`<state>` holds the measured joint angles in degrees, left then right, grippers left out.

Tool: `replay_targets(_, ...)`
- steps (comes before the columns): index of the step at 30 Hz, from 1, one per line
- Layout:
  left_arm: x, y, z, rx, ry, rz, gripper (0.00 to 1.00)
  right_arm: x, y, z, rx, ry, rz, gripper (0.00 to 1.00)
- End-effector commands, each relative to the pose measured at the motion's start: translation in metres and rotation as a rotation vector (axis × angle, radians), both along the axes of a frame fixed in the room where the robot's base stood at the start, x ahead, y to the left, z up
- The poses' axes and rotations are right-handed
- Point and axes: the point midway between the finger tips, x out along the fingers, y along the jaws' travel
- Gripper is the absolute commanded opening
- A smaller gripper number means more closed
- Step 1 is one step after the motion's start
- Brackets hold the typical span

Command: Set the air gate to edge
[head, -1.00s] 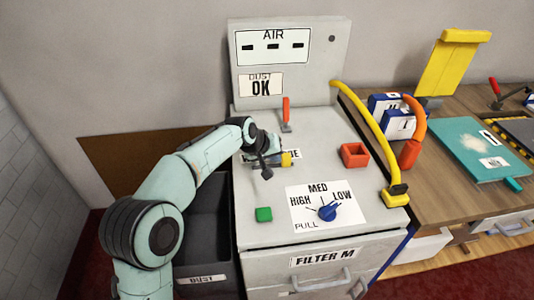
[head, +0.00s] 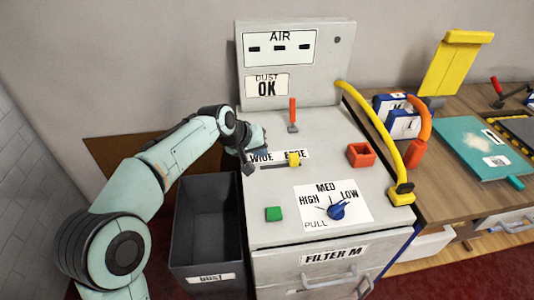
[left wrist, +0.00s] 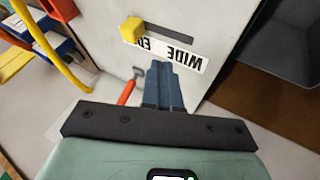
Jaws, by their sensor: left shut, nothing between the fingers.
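The air gate's yellow knob (head: 293,159) sits at the right end of its dark slot (head: 273,163), beneath the EDGE end of the WIDE–EDGE label (head: 262,156). In the left wrist view the knob (left wrist: 132,30) also stands at the EDGE end of the slot (left wrist: 185,34), with the label upside down. My left gripper (head: 264,148) is shut and empty, just left of the knob and apart from it, over the WIDE side. Its closed blue fingers (left wrist: 163,75) cover no part of the knob in the wrist view. My right gripper is not in view.
A red-orange lever (head: 293,115) stands behind the slot. An orange open box (head: 360,154), a green button (head: 273,214) and a blue dial (head: 337,211) are on the same panel. A yellow hose (head: 368,125) arches along the right. A dark dust bin (head: 208,262) stands left.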

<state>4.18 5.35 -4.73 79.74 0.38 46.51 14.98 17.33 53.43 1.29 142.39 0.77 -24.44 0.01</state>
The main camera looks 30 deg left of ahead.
Motion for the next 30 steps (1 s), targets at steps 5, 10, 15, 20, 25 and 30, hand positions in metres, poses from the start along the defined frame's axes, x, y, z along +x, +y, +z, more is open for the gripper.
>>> replay_targets(5, -0.012, 0.003, 0.016, 0.0, 0.001, 0.001, 0.0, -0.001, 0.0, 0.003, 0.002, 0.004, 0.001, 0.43)
replay_targets(10, -0.015, 0.003, 0.02, 0.0, 0.002, 0.001, 0.0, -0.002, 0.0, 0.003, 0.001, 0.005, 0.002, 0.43)
replay_targets(15, -0.015, 0.003, 0.019, 0.0, 0.002, 0.001, 0.0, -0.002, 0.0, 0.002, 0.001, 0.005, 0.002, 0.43)
replay_targets(20, -0.015, 0.003, 0.019, 0.0, 0.002, 0.001, 0.0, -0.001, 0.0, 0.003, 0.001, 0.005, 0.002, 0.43)
replay_targets(25, -0.015, 0.004, 0.019, 0.0, 0.001, 0.001, 0.0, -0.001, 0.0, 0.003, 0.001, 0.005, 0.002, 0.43)
replay_targets(30, -0.015, 0.003, 0.019, 0.0, 0.001, 0.001, 0.0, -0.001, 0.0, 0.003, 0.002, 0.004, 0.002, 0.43)
